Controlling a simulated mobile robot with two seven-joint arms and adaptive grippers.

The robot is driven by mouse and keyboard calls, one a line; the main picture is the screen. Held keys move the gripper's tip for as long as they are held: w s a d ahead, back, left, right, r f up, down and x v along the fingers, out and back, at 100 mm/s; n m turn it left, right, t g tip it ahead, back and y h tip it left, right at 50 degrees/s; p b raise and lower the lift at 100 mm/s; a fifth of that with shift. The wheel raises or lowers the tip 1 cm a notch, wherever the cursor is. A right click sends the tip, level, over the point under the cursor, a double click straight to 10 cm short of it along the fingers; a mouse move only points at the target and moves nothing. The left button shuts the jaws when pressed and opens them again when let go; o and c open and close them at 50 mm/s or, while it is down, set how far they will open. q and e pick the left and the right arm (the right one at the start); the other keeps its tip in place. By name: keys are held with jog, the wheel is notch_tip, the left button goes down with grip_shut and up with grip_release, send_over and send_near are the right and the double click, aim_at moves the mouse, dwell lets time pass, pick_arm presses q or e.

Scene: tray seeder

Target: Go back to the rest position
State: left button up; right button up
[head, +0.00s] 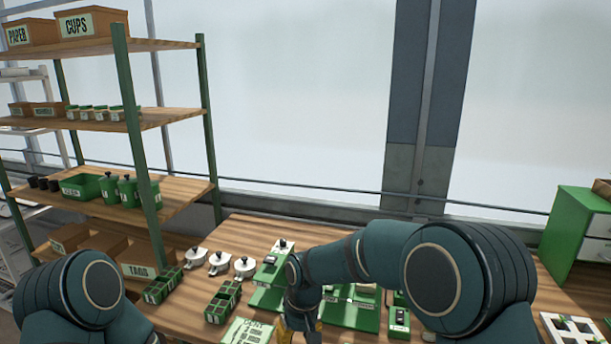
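My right arm reaches in from the right, over the wooden bench (240,230), and bends down near the middle. My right gripper (299,336) is at the bottom edge of the head view, low over the bench beside the green seeder (262,298). Its yellowish fingers are cut off by the frame, so I cannot tell if they are open or hold anything. Only the upper part of my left arm shows at the bottom left. My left gripper is out of view.
Green cell trays (222,303) and several white lidded pots (218,262) stand left of the seeder. A labelled sheet (248,332) lies in front. A wooden shelf (165,118) stands at left, a green cabinet (568,240) at right. A white tray (572,328) is at lower right.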

jog(key=s+d+f+m+t+y, duration=0.1)
jog(key=s+d+f+m, duration=0.2)
jog(key=s+d+f, duration=0.3)
jog(key=s+d+f+m+t+y, duration=0.1)
jog(key=s+d+f+m, duration=0.2)
jog(key=s+f, duration=1)
jog(key=d, duration=0.3)
jog(key=shift+s+f+m+y, duration=0.2)
jog(key=shift+m+y, duration=0.2)
